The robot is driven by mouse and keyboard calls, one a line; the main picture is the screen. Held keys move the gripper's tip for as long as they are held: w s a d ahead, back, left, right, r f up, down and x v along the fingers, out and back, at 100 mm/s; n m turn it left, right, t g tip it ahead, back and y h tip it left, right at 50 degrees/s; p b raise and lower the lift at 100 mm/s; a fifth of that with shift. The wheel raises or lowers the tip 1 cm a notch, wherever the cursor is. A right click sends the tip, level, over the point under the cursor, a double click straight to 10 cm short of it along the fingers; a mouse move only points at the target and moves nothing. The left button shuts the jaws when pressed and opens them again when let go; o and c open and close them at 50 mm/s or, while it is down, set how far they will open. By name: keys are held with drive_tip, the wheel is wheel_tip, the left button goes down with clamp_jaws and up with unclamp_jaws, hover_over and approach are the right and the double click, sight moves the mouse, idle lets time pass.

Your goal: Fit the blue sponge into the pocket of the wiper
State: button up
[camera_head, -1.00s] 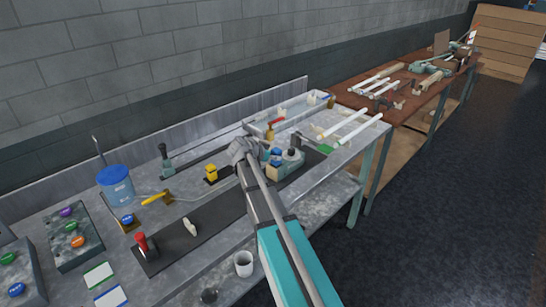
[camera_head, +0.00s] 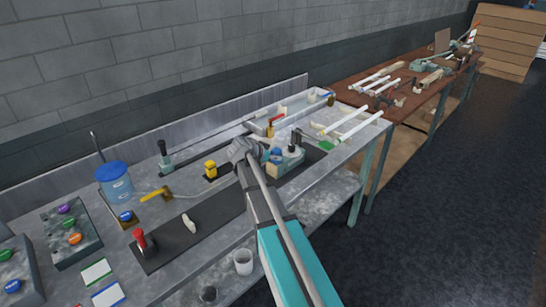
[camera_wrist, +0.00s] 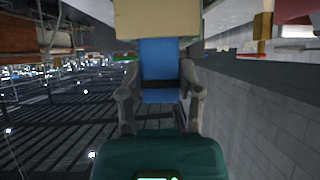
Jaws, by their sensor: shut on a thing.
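The blue sponge (camera_wrist: 159,62) is between the fingers of my gripper (camera_wrist: 160,92) in the wrist view, and the fingers are shut on it. A pale tan block (camera_wrist: 158,18) lies directly beyond the sponge and covers its far end. I cannot tell whether this block is the wiper or whether the sponge is inside a pocket.
A teal device (camera_head: 288,160) stands just right of my gripper. A yellow-topped object (camera_head: 210,169) is to its left. A blue-lidded bucket (camera_head: 115,184), a red-handled tool (camera_head: 141,240) and a control box (camera_head: 70,235) stand farther left. White tubes (camera_head: 355,128) lie at the right.

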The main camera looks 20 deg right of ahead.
sight(273, 151)
drive_tip(key=shift+f+b, duration=0.8)
drive_tip(key=shift+f, duration=0.05)
drive_tip(key=o, duration=1.1)
drive_tip(key=shift+r, duration=0.1)
drive_tip(key=shift+r+p, duration=1.7)
drive_tip(key=shift+p, duration=0.15)
drive_tip(key=shift+f+b, duration=1.9)
wheel_tip(273, 151, up, 9)
drive_tip(key=p, duration=0.9)
drive_tip(key=shift+r, duration=0.1)
